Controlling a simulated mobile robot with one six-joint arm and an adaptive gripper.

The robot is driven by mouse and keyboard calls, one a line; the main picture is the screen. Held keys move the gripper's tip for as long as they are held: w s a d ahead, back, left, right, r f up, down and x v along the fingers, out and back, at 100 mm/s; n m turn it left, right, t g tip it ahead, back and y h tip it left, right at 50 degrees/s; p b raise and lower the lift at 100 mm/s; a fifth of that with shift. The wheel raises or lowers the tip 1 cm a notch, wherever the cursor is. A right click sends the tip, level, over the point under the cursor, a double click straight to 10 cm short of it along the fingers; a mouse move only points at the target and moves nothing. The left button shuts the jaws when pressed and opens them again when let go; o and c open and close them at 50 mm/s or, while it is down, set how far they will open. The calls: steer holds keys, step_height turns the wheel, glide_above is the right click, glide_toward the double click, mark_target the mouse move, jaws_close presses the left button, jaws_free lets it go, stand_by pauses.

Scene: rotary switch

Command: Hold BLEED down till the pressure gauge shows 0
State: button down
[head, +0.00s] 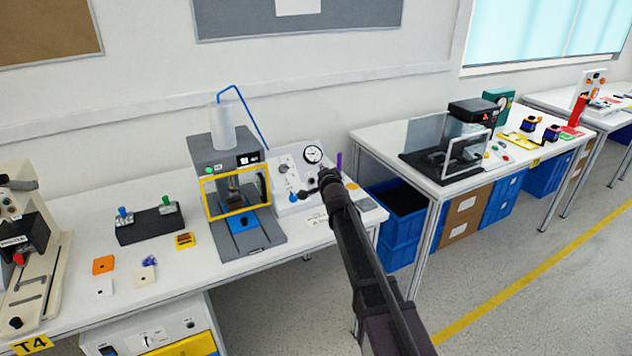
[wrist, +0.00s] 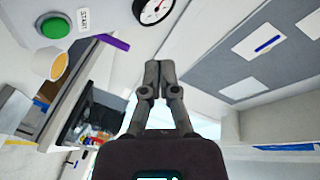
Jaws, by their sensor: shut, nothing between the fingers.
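The pressure gauge (head: 313,154) is a round white dial with a black rim on the light panel (head: 287,168) at the table's right end. Part of it shows at the top of the wrist view (wrist: 153,9); its reading is too small and cut off to tell. My gripper (head: 327,178) is in front of the panel's right side, just below the gauge in the head view. In the wrist view its fingers (wrist: 158,68) are together and empty. The arm hides part of the panel's controls. No BLEED label is readable, so I cannot tell which control it is.
A green button (wrist: 52,27) beside a START label and a yellow-orange control (wrist: 60,66) show in the wrist view. A purple strip (head: 339,163) stands at the panel's right. A grey press (head: 222,160) with a yellow-framed guard stands left of the panel.

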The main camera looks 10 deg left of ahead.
mark_target(312, 175)
steer(key=shift+f, duration=0.1)
steer(key=w+f+b, duration=0.1)
steer(key=w+a+f+b, duration=0.1)
steer(key=f+b, duration=0.1)
steer(key=w+a+f+b, duration=0.1)
steer(key=shift+f, duration=0.2)
steer(key=shift+w+a+f+b, duration=0.3)
steer(key=shift+w+f+b, duration=0.2)
steer(key=shift+b, duration=0.2)
steer(key=shift+w+a+f+b, duration=0.25)
steer(key=shift+w+f+b, duration=0.1)
steer(key=shift+f+b, duration=0.3)
steer(key=shift+f, duration=0.1)
stand_by(0.8)
steer(key=shift+w+a+f+b, duration=0.15)
steer(key=shift+b, duration=0.2)
steer(key=shift+w+a+f+b, duration=0.15)
steer(key=shift+w+f+b, duration=0.1)
steer(key=shift+f+b, duration=0.1)
stand_by(1.0)
steer(key=shift+r, duration=0.15)
stand_by(2.4)
steer(key=shift+s+d+r+p, duration=0.3)
steer(key=shift+s+r+p, duration=0.2)
steer(key=shift+p, duration=0.2)
